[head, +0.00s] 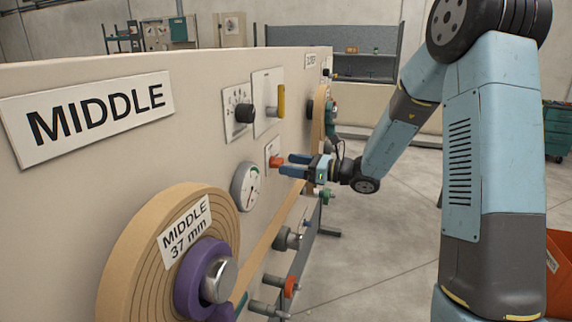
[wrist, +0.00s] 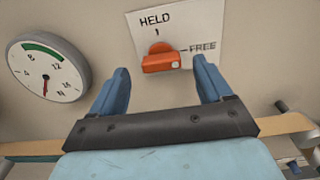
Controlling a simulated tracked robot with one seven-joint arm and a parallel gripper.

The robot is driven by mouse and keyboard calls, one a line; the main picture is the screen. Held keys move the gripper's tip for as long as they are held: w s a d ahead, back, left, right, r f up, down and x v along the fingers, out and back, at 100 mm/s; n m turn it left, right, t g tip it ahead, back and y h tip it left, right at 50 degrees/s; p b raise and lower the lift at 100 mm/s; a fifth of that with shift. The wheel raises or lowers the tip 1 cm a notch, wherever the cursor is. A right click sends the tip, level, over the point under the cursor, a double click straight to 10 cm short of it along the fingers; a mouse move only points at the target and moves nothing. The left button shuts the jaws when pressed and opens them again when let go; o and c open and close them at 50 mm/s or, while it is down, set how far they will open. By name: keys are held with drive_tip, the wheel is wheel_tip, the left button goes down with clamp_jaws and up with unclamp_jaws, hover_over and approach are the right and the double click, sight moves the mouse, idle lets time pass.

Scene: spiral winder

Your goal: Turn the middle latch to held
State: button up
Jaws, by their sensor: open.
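The middle latch is an orange handle (wrist: 162,62) on a white plate (wrist: 190,22) marked HELD at the top and FREE at the right. The handle lies roughly level, its white dot at the right end, on the FREE side. In the head view the orange handle (head: 274,162) shows on the panel just ahead of my fingertips. My gripper (wrist: 161,65) is open, with one blue finger on each side of the handle and visible gaps to it. In the head view my gripper (head: 286,163) reaches the panel from the right.
A round gauge (wrist: 48,68) sits left of the latch; it also shows in the head view (head: 245,187). A black knob (head: 244,112) and a yellow handle (head: 281,101) are above. A tan strip (head: 270,235), a large roll (head: 130,260) and several protruding rollers lie below.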

sight(282, 163)
drive_tip(key=shift+x, duration=1.55)
drive_tip(key=shift+c, duration=0.4)
